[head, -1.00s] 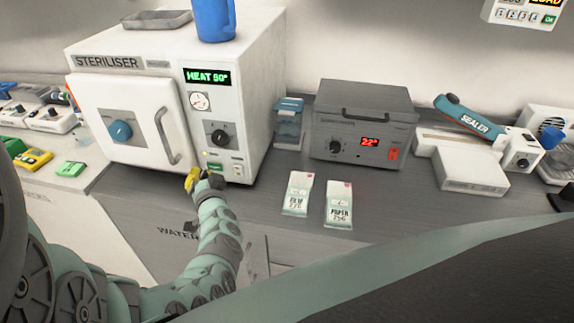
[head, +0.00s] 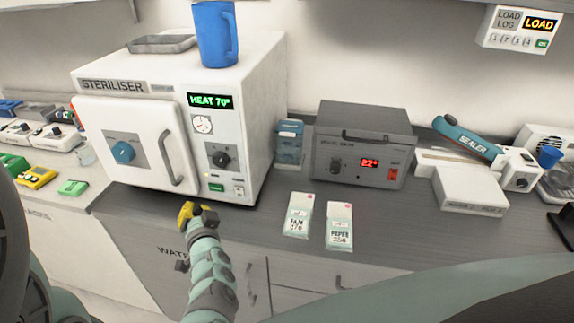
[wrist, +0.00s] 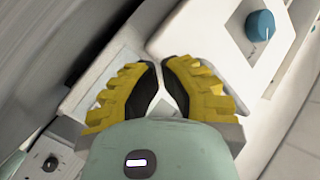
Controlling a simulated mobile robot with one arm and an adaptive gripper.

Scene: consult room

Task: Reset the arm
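My arm shows in the lower left of the head view. Its yellow-fingered gripper (head: 192,211) is just in front of the counter edge, below the steriliser's control panel and apart from it. In the wrist view the gripper's (wrist: 158,66) curved fingertips nearly meet, with nothing held between them. The white steriliser (head: 262,85) has its door (head: 135,165) closed. Its green display (head: 209,100) reads HEAT and a number that looks like 70. A green button (head: 216,188) sits low on the panel.
A blue jug (head: 213,35) and a metal tray (head: 162,44) stand on the steriliser. Film (head: 298,214) and paper (head: 339,226) packets lie on the counter (head: 268,226). A grey heater box (head: 362,145) and a sealer (head: 470,188) stand to the right. Room in front of the counter is open.

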